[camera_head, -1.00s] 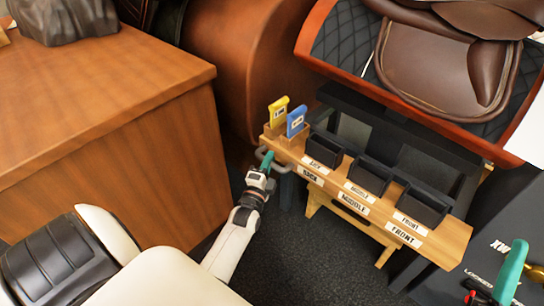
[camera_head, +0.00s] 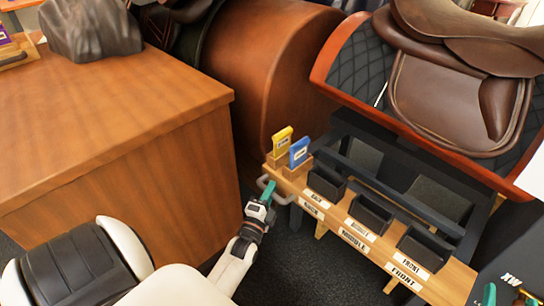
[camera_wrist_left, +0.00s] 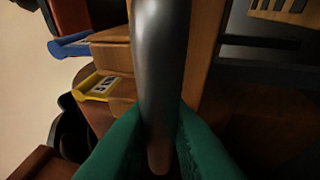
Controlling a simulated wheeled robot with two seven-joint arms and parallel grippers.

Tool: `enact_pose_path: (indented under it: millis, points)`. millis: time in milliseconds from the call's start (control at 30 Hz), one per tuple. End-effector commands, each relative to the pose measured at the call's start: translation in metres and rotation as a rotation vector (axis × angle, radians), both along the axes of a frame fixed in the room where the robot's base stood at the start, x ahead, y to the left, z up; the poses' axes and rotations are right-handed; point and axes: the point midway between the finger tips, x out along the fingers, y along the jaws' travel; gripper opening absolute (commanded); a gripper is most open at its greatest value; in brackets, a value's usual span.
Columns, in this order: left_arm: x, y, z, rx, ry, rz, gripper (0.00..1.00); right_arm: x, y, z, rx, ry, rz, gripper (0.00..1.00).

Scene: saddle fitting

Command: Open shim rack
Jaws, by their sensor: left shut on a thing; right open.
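The shim rack (camera_head: 352,228) is a wooden board with black bins and labels reading back, middle and front, in front of a dark frame (camera_head: 385,137). A gap shows between the board and this frame. A grey bar handle (camera_head: 288,199) is at its left end. My left gripper (camera_head: 268,189) is shut on the handle, and the wrist view shows the handle (camera_wrist_left: 162,65) between the green fingers. A yellow tag (camera_head: 282,141) and a blue tag (camera_head: 299,152) stand at the rack's left end. My right gripper (camera_head: 489,294) shows only partly at the lower right edge.
A wooden desk (camera_head: 130,130) stands close on the left, with a dark grey lump (camera_head: 92,28) on it. A large brown rounded body (camera_head: 255,65) is behind. A brown saddle (camera_head: 455,90) rests on a dark quilted pad (camera_head: 360,75) at the upper right. Dark floor lies in front.

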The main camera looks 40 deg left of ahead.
Motion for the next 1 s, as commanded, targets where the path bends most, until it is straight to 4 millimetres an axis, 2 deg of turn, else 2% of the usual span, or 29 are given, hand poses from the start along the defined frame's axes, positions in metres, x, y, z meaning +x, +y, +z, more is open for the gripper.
enact_pose_path:
  millis: [233, 267, 400, 767, 867, 1000]
  points:
    - [-0.001, -0.001, -0.002, -0.002, 0.004, -0.001, 0.0, 0.0, 0.0, 0.0, 0.0, 0.0, 0.0, 0.48]
    - [0.0, -0.001, -0.002, -0.002, 0.004, -0.001, 0.18, 0.0, 0.0, 0.0, 0.0, 0.0, 0.0, 0.48]
    - [0.0, -0.001, -0.002, -0.002, 0.003, -0.001, 0.38, 0.0, 0.0, 0.0, 0.0, 0.0, 0.0, 0.48]
    - [-0.004, -0.002, -0.001, 0.0, 0.001, 0.0, 0.38, 0.0, 0.0, 0.0, -0.002, 0.01, 0.0, 0.48]
    - [-0.015, -0.005, -0.002, -0.001, 0.003, 0.0, 0.38, 0.0, -0.002, -0.012, -0.022, 0.083, -0.005, 0.48]
    - [-0.039, -0.013, -0.007, -0.002, 0.006, 0.001, 0.38, -0.002, -0.006, -0.032, -0.056, 0.216, -0.014, 0.48]
